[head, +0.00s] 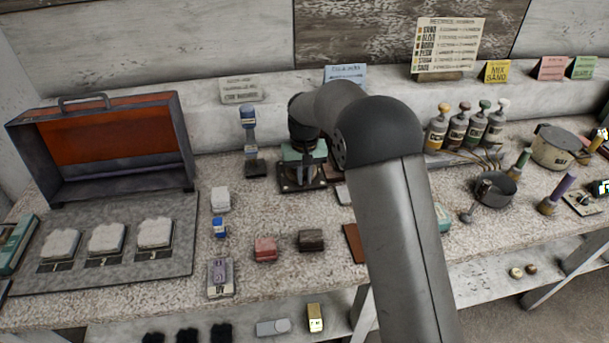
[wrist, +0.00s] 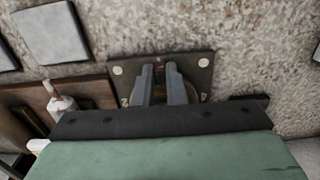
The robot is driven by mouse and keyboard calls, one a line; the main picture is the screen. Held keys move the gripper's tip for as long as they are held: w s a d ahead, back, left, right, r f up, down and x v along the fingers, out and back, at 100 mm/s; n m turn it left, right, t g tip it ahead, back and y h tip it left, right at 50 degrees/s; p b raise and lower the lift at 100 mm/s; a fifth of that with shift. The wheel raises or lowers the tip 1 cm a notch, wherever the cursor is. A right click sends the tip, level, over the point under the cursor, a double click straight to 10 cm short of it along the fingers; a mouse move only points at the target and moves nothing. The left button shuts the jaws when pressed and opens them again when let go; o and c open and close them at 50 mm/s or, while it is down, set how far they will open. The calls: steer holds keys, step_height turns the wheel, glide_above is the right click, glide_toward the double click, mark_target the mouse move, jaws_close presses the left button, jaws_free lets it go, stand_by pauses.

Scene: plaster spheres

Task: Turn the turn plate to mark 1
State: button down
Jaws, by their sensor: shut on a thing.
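The turn plate (wrist: 195,78) shows in the wrist view as a dark square plate with pale round dots near its far corners. In the head view the dark plate (head: 290,187) lies on the bench under my arm. My gripper (wrist: 163,70) points down over its middle, its grey fingers shut on a narrow brownish part of the plate, probably its handle. In the head view my green gripper body (head: 304,152) and arm hide much of the plate. Mark 1 cannot be made out.
A blue-topped stand (head: 249,140) is close on the left. A brown tray with a small white bottle (wrist: 62,103) lies beside the plate in the wrist view. Several small blocks, including a red one (head: 265,249), lie in front. An open case (head: 105,145) stands far left.

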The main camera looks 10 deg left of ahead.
steer(key=shift+a+r, duration=0.1)
steer(key=c, duration=1.5)
jaws_free()
step_height(320, 180, up, 17)
steer(key=shift+r, duration=0.2)
steer(key=s+d+m, duration=0.1)
steer(key=s+d, duration=1.3)
steer(key=shift+m, duration=0.9)
steer(key=s+d+f, duration=0.2)
steer(key=s+f, duration=0.1)
steer(key=s, duration=0.3)
steer(key=s+d+f, duration=0.3)
steer(key=s, duration=0.4)
steer(key=s+d+f, duration=0.3)
steer(key=s, duration=0.4)
steer(key=shift+s+f, duration=0.1)
steer(key=shift+f, duration=0.25)
